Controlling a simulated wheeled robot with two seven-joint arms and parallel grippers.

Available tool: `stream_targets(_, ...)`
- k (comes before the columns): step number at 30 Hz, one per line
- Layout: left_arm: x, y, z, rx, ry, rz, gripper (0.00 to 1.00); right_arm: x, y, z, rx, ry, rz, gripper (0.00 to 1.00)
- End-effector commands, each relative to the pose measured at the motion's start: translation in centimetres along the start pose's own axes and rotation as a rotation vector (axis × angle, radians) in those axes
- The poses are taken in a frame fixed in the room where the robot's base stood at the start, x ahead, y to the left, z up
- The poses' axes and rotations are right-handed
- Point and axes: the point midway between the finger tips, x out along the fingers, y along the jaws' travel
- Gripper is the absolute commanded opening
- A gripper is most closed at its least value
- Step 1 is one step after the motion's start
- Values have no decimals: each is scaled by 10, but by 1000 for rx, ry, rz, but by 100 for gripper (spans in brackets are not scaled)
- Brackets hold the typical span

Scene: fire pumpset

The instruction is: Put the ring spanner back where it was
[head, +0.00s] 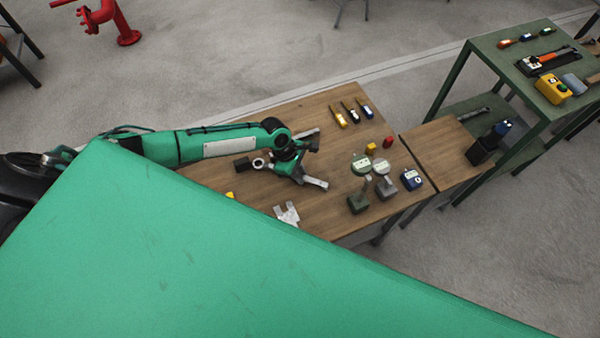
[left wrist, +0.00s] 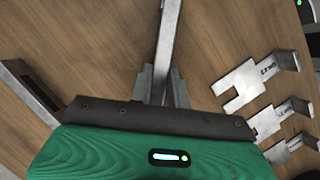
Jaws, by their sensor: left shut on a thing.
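My left gripper (left wrist: 162,88) is shut on the ring spanner (left wrist: 167,40), a grey metal bar that runs up out of the left wrist view from between the fingertips. In the head view my left gripper (head: 299,172) is over the wooden table (head: 255,198), and a bare metal end of the spanner (head: 316,183) sticks out to its right. A pale ring (head: 258,163) shows on the gripper's other side; it may be the spanner's ring end. Whether the spanner touches the table cannot be told. My right gripper is not in view.
Pale notched brackets (head: 287,213) lie on the near side of the table. Round gauges (head: 361,164) and small blocks stand to the right. Several small tools (head: 352,112) lie at the back. A green shelf table (head: 510,45) with more tools stands at the far right.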

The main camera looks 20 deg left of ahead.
Motion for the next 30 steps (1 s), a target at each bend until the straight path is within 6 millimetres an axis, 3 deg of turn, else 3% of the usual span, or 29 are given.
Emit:
stream_targets(5,2,0,0,-1,-1,1,0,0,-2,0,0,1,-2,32)
stream_targets(6,2,0,0,0,-1,0,26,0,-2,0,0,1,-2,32)
stream_targets(9,2,0,-1,0,-1,0,40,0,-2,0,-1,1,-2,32)
stream_targets(20,-4,0,-1,-1,1,1,40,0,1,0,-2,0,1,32)
stream_targets(23,-18,0,-1,-1,0,2,40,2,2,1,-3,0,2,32)
stream_targets(30,-70,1,-1,0,0,3,40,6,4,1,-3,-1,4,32)
